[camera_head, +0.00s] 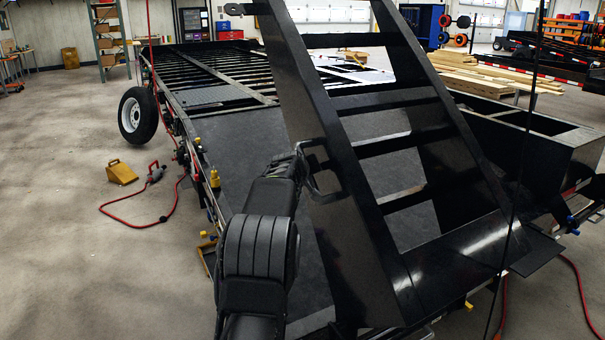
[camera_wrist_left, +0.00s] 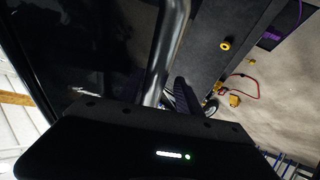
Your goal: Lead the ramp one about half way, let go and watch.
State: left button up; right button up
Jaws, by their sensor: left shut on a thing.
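The black ramp (camera_head: 285,75) stands raised and tilted at the rear of the trailer, with a ladder-like frame of side rails and crossbars. A looped bar handle (camera_head: 341,182) sits on its left rail. My left gripper (camera_head: 308,160) is at this handle. In the left wrist view, the fingers of the left gripper (camera_wrist_left: 158,92) are shut around the metal handle bar (camera_wrist_left: 169,45), with the dark ramp face to the left. The exact finger contact is dark and partly hidden. My right gripper is not in view.
The trailer deck (camera_head: 240,140) stretches away behind the ramp, with a wheel (camera_head: 137,115) at its left. A yellow wheel chock (camera_head: 121,172) and a red cable (camera_head: 135,222) lie on the floor at left. Lumber (camera_head: 500,75) is stacked at right. The left floor is mostly clear.

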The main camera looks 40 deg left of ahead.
pick_arm(q)
jog(key=v, duration=0.7)
jog(key=shift+s+b, duration=0.25)
jog(key=shift+b, duration=0.05)
jog(key=s+a+b, duration=0.1)
jog(key=s+a, duration=0.3)
jog(key=s, duration=0.9)
jog(key=shift+s, duration=0.15)
jog(key=shift+d, duration=0.1)
dwell(0.5)
